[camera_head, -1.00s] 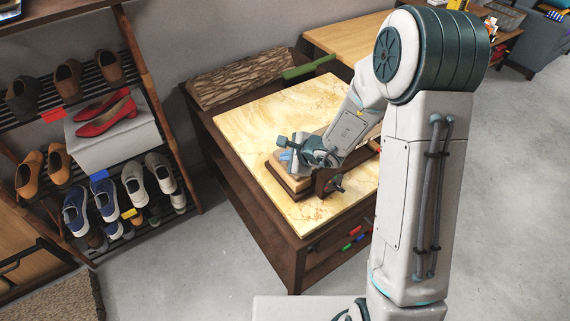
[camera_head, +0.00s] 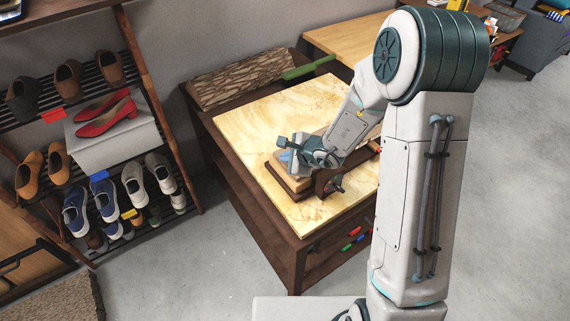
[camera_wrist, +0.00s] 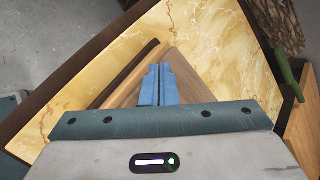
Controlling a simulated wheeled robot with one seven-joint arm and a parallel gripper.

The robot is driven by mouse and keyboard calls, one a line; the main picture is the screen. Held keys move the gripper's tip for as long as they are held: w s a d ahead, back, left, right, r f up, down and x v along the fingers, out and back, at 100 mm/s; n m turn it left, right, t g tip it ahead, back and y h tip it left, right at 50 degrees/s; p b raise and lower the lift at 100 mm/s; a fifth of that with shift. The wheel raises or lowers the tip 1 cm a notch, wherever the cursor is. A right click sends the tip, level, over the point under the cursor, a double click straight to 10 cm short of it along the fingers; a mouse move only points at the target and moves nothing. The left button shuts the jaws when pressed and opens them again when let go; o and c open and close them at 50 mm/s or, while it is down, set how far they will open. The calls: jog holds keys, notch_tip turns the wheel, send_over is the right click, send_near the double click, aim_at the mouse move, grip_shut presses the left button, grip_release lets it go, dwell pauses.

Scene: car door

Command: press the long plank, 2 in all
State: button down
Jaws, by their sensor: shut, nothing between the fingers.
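A wooden plank (camera_wrist: 122,94) lies on a low dark wooden base on the pale marbled tabletop (camera_head: 240,127). In the head view the plank's near left end (camera_head: 278,168) shows, and my wrist and forearm cover much of the rest. My gripper (camera_wrist: 160,72) is shut and empty, with its blue fingers close together over the plank in the wrist view. In the head view my gripper (camera_head: 286,157) is low over the plank. I cannot tell whether the fingertips touch the wood.
A bark-covered block (camera_head: 240,78) and a green-handled tool (camera_head: 308,67) lie at the table's back edge. A shoe rack (camera_head: 160,130) stands to the left. Red, green and blue pieces (camera_head: 352,240) are below the tabletop's front edge. The table's front left surface is clear.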

jog(key=shift+f, duration=0.15)
dwell(0.5)
jog(key=shift+f+b, duration=0.35)
jog(key=shift+b, duration=0.5)
jog(key=shift+f, duration=0.15)
